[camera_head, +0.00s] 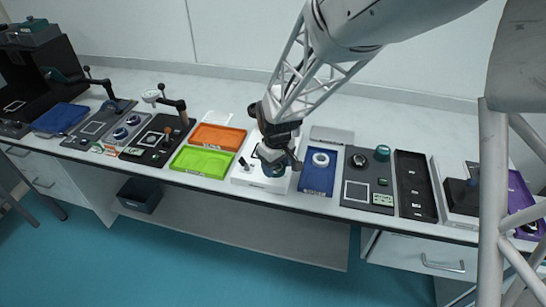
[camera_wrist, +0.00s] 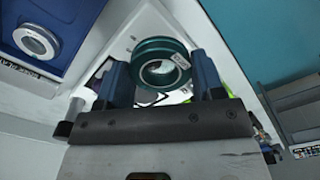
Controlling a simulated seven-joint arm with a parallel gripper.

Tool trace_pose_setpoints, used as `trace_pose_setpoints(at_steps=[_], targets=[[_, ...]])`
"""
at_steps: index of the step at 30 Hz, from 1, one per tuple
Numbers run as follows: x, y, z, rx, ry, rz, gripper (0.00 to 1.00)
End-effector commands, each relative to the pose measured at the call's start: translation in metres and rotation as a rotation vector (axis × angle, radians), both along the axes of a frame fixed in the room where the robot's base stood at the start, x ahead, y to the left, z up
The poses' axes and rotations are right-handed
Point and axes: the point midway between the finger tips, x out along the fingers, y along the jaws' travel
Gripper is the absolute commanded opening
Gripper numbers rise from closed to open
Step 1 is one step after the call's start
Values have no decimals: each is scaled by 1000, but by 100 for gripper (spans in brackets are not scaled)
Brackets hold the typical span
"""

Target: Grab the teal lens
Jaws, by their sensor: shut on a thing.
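The teal lens (camera_wrist: 151,48) is a round ring with a small white label, seen in the wrist view between my gripper's two blue fingers. My gripper (camera_wrist: 162,72) is shut on it. In the head view my gripper (camera_head: 275,160) is over the white box-like stand (camera_head: 248,181) near the table's front edge. I cannot tell whether the lens still touches the stand.
Right of the gripper is a blue tray (camera_head: 317,182) with a white ring (camera_head: 320,159). Left are a lime tray (camera_head: 205,163) and an orange tray (camera_head: 217,137). Further right are a dark board (camera_head: 369,183) with a green knob-like part (camera_head: 382,152) and a black tray (camera_head: 415,187).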

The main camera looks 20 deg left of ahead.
Motion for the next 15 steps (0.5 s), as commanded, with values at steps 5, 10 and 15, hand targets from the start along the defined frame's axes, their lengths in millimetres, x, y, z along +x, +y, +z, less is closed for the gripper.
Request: trace_pose_setpoints(at_steps=[5,10,15], targets=[[-11,-7,2,1,-1,0,33],[-16,-9,2,1,-1,0,33],[-17,-10,2,1,-1,0,33]])
